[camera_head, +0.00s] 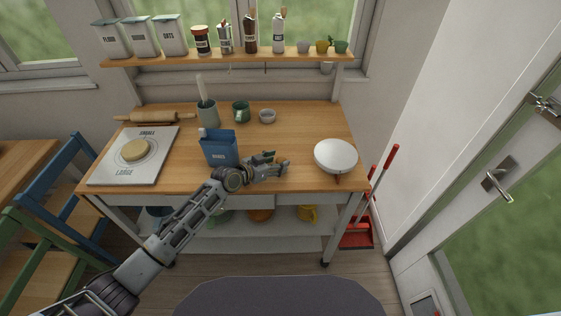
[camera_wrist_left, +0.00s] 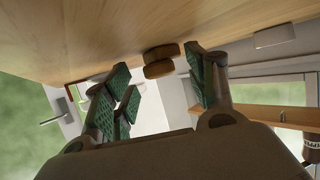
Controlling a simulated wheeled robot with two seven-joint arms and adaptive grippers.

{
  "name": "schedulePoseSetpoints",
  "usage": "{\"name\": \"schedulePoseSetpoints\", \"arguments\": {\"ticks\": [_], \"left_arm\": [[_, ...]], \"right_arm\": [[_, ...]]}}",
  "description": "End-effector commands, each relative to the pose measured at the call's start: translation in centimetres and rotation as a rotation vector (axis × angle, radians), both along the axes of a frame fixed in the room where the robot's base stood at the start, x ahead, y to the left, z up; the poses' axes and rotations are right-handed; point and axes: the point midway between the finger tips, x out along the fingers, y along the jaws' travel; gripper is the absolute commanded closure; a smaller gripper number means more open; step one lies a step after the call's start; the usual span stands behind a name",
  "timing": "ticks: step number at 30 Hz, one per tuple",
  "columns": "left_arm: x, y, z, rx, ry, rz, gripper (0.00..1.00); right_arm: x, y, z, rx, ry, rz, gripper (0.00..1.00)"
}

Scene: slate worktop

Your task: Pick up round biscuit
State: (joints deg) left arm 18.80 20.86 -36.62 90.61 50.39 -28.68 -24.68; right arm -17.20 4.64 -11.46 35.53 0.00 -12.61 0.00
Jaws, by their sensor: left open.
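In the left wrist view, two small brown rounded pieces that look like biscuits show close together between my fingers, one (camera_wrist_left: 161,51) nearer the worktop and one (camera_wrist_left: 158,69) just beyond it; I cannot tell whether they are stacked or which is the round biscuit. My left gripper (camera_head: 277,162) is open with green-padded fingers, low over the worktop's front middle, right of a blue box (camera_head: 219,150). Its fingers (camera_wrist_left: 158,66) stand either side of the brown pieces, with no clear contact. In the head view the gripper mostly hides them. My right gripper is not in view.
A white bowl (camera_head: 335,155) stands right of my left gripper. A white board (camera_head: 112,172) with a round pale disc (camera_head: 135,150) lies left. Behind are a utensil pot (camera_head: 208,113), green mug (camera_head: 241,112), small bowl (camera_head: 267,116) and rolling pin (camera_head: 155,118).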

Motion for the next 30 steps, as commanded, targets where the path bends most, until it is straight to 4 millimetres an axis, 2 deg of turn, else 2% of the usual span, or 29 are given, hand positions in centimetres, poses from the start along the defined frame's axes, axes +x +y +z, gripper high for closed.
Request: {"name": "schedulePoseSetpoints", "arguments": {"ticks": [6,15,25,30], "left_arm": [[-0.01,0.02,0.01,0.000,0.000,0.000,0.44],[-0.01,0.04,0.00,0.000,0.000,0.000,0.80],[-0.01,0.04,0.06,0.000,0.000,0.000,0.80],[0.01,0.01,0.70,-0.001,-0.002,0.000,0.80]], "right_arm": [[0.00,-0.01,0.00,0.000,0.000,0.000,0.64],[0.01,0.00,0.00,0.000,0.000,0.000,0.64],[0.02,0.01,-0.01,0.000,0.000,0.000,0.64],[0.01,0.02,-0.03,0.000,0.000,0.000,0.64]]}}
